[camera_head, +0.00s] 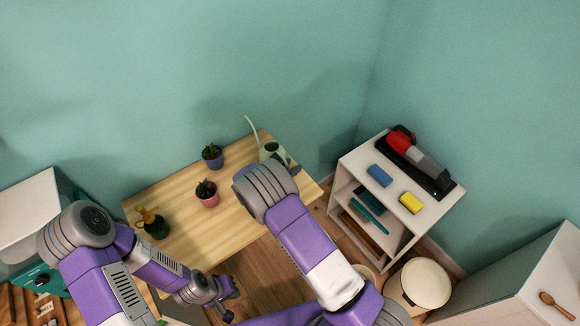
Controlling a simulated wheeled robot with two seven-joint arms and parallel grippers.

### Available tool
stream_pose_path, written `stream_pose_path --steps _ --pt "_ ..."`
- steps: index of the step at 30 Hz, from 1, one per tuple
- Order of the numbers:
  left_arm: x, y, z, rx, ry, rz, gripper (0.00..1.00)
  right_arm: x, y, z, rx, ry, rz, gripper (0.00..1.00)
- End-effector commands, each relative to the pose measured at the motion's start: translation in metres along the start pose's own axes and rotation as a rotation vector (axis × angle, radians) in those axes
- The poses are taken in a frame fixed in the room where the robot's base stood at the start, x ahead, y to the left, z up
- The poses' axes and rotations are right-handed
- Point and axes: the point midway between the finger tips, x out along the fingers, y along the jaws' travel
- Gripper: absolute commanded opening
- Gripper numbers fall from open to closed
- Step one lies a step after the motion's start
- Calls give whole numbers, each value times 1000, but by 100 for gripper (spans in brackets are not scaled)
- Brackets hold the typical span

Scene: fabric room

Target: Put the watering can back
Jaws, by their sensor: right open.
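The pale grey-green watering can (268,150) stands at the back right of the wooden table, its thin spout pointing up and left. My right arm's grey elbow covers the area just in front of it. Dark parts that look like my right gripper (288,163) show at the can's right side, mostly hidden behind the elbow. It is open; I cannot tell whether it touches the can. My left gripper (232,299) is low, in front of the table's front edge. Its fingers are apart and empty.
The wooden table (180,199) also holds a blue-potted plant (212,157), a pink-potted cactus (207,194) and a dark green pot with a yellow plant (152,224). A white shelf (351,162) with sponges and a red-black tool stands right.

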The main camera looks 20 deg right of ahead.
Motion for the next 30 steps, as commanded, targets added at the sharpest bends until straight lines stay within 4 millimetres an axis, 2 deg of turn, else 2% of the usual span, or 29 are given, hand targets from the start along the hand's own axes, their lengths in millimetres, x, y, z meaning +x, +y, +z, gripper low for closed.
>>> stream_pose_path --steps 5,7,15,21,25,30 --pt "-4 2 0 0 0 0 0 -2 0 4 0 0 0 42" --pt "-3 1 0 0 0 0 0 -10 1 4 1 0 3 42" --pt "-1 0 0 0 0 0 0 -68 1 3 0 0 5 42" --pt "0 0 0 0 0 0 0 -104 0 3 2 0 3 42" --pt "0 0 0 0 0 0 0 -116 0 3 0 0 0 42" --pt "1 0 0 0 0 0 0 -122 0 3 -1 0 -1 42"
